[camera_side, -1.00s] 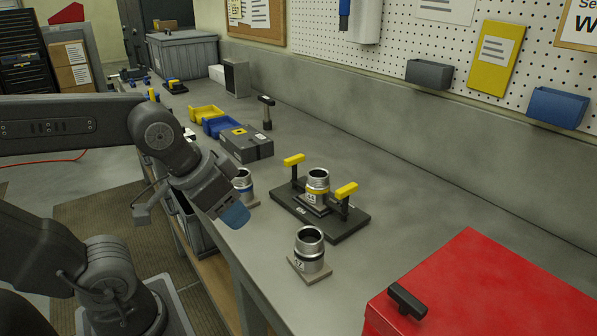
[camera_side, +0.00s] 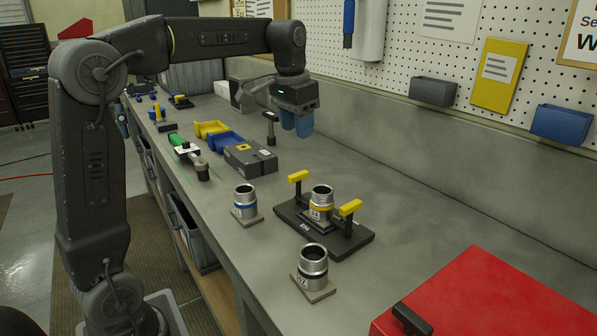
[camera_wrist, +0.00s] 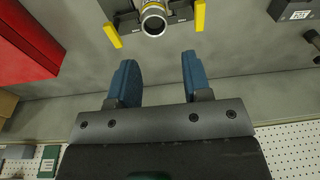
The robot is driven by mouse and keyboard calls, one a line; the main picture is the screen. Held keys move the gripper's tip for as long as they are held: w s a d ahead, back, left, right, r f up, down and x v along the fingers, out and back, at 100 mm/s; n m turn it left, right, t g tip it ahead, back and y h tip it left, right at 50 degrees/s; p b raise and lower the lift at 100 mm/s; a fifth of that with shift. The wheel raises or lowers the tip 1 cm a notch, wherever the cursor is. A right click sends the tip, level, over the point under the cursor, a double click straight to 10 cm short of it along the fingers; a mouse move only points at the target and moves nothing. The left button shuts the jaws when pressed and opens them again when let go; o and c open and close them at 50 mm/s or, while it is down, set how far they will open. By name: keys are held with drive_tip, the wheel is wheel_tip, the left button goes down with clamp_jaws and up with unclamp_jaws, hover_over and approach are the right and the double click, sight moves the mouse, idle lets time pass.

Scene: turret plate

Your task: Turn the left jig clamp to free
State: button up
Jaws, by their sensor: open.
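The jig is a black plate (camera_side: 350,248) on the bench with two yellow-topped clamps. The clamp on the picture's left (camera_side: 298,176) and the one on the right (camera_side: 350,207) flank a metal cylinder with a yellow band (camera_side: 321,203). In the wrist view the handles show at the top, one slightly slanted (camera_wrist: 113,35) and one nearly straight (camera_wrist: 199,15), either side of the cylinder (camera_wrist: 153,20). My gripper (camera_side: 296,124), with blue fingers, is open and empty, above the bench behind the jig. The wrist view shows its fingers apart (camera_wrist: 158,62), touching nothing.
A red box (camera_side: 450,300) is at front right. A grey box (camera_side: 251,160), a blue bin (camera_side: 222,142) and a yellow bin (camera_side: 208,128) lie farther back. Bench right of the jig is clear.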

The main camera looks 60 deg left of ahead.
drive_tip(key=g, duration=0.2)
approach(298, 173)
wheel_tip(298, 173, down, 9)
drive_tip(key=shift+s+f, duration=0.1)
drive_tip(key=shift+s, duration=0.05)
idle(0.4)
clamp_jaws()
